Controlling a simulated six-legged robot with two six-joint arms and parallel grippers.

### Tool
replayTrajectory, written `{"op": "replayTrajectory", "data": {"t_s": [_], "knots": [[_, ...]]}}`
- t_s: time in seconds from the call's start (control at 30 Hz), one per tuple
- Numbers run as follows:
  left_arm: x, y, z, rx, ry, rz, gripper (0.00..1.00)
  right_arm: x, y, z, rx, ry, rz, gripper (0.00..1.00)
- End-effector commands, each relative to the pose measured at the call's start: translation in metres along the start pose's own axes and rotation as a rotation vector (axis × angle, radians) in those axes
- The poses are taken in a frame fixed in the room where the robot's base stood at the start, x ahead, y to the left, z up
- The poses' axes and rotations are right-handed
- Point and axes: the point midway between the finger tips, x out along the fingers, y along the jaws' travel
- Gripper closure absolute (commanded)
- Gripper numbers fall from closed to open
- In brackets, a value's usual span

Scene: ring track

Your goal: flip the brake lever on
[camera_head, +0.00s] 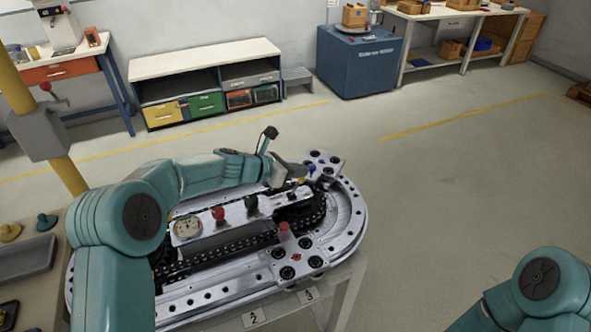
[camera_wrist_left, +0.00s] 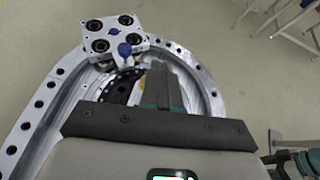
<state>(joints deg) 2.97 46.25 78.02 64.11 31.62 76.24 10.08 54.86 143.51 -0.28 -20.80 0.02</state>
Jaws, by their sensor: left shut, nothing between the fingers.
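The ring track (camera_head: 350,215) is a silver oval with a black chain inside. Its middle panel (camera_head: 186,229) carries a gauge, a red-knobbed handle (camera_head: 218,213) and a black-knobbed handle (camera_head: 251,203). I cannot tell which handle is the brake lever; a grey box (camera_head: 38,135) on a yellow post also has a red-knobbed lever (camera_head: 46,87). My left gripper (camera_head: 305,168) is over the track's far end, near a carriage plate (camera_head: 325,158). In the left wrist view its fingers (camera_wrist_left: 159,70) are together and empty, beside the blue-knobbed carriage (camera_wrist_left: 110,38). My right gripper is out of view.
A second carriage plate (camera_head: 300,262) with a red knob is at the near side of the track. A tray (camera_head: 25,262) and small knobbed parts lie at the left. A shelf unit (camera_head: 205,60) and blue cabinet (camera_head: 358,65) stand far behind. The floor at right is clear.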

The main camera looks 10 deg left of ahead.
Motion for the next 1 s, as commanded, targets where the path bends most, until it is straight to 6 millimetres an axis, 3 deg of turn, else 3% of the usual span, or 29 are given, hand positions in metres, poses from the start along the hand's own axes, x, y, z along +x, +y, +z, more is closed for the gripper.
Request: {"op": "replayTrajectory", "data": {"t_s": [0.57, 1.0], "knots": [[-0.002, 0.0, 0.003, 0.0, 0.0, 0.0, 1.0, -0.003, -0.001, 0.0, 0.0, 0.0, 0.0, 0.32], [-0.054, -0.008, 0.066, 0.002, 0.0, -0.001, 1.0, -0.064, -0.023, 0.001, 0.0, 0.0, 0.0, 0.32]]}}
